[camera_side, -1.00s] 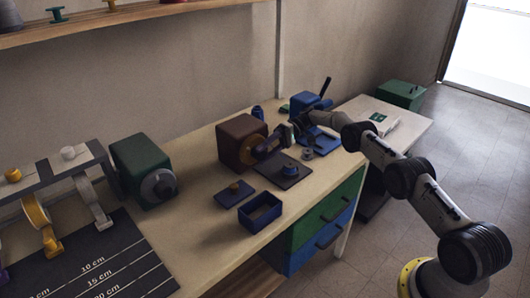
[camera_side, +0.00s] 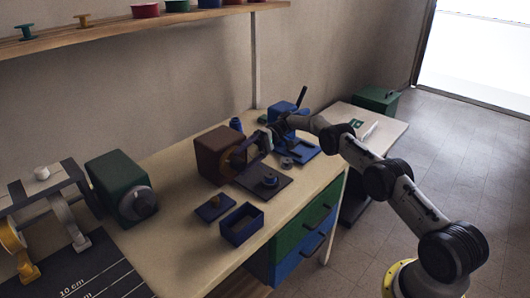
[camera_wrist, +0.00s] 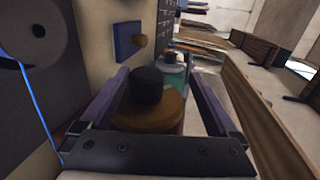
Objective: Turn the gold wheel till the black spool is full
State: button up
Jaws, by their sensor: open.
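The gold wheel (camera_side: 236,158) is on the front of a brown box (camera_side: 213,152), partly hidden by my gripper (camera_side: 262,143). In the wrist view, a gold-brown round part with a black knob (camera_wrist: 147,86) lies between the fingers of my gripper (camera_wrist: 155,95). The fingers are apart; whether either touches the knob is unclear. A dark spool (camera_side: 270,180) stands on a dark plate in front of the brown box. In the wrist view, a dark disc with a hole (camera_wrist: 50,45), probably that spool, has a blue thread running from it. How full it is cannot be told.
A blue open box (camera_side: 241,224) and a small blue plate with a knob (camera_side: 214,207) lie in front. A green box with a grey disc (camera_side: 122,185) stands to the left. A blue device (camera_side: 291,130) stands behind my gripper. Bare tabletop (camera_side: 175,240) lies at the front left.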

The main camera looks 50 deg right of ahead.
jog(key=s+a+r, duration=0.1)
jog(key=s+r, duration=1)
jog(key=s, duration=0.3)
jog(key=shift+a+r, duration=0.2)
